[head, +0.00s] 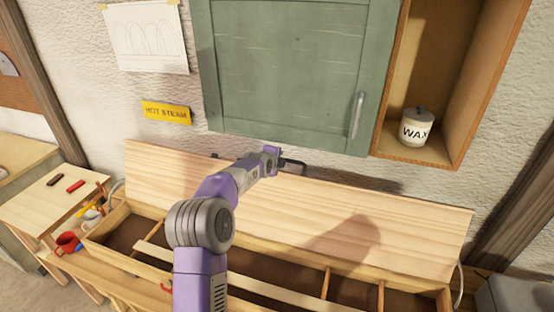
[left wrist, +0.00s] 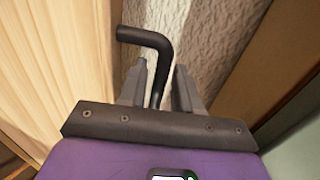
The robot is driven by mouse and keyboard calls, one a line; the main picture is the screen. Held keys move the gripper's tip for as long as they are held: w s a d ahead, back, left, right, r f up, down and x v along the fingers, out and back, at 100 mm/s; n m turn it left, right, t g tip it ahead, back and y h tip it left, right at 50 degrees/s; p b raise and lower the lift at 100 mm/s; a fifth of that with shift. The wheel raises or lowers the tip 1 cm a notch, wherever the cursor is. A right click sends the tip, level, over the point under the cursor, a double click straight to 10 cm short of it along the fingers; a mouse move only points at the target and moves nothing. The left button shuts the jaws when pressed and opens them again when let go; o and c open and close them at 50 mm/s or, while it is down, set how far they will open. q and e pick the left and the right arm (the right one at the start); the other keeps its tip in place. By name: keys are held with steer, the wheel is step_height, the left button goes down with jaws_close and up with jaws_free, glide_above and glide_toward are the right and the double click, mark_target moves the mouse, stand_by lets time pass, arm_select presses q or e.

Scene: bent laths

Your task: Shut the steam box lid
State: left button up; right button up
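The steam box (head: 105,230) is a long wooden trough below the wall cabinet. Its pale plank lid (head: 400,225) stands raised, leaning back towards the wall. A black bent handle (head: 297,165) is at the lid's upper edge. My left gripper (head: 277,158) is at this handle. In the left wrist view the handle (left wrist: 150,38) runs down between the two fingers of the left gripper (left wrist: 163,80). The fingers stand apart, with a gap beside the bar, so they are around it rather than closed on it. My right gripper is not in view.
A green cabinet door (head: 290,65) hangs just above the lid's edge. An open shelf with a wax pot (head: 416,128) is at right. Laths (head: 240,285) lie in the box.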

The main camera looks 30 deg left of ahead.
arm_select(q)
jaws_close()
steer(key=s+d+r, duration=0.1)
steer(key=s, duration=0.6)
steer(key=s+d+r, duration=0.1)
steer(key=s+d, duration=0.1)
steer(key=s, duration=0.6)
steer(key=shift+d+r, duration=0.3)
steer(key=shift+r, duration=0.05)
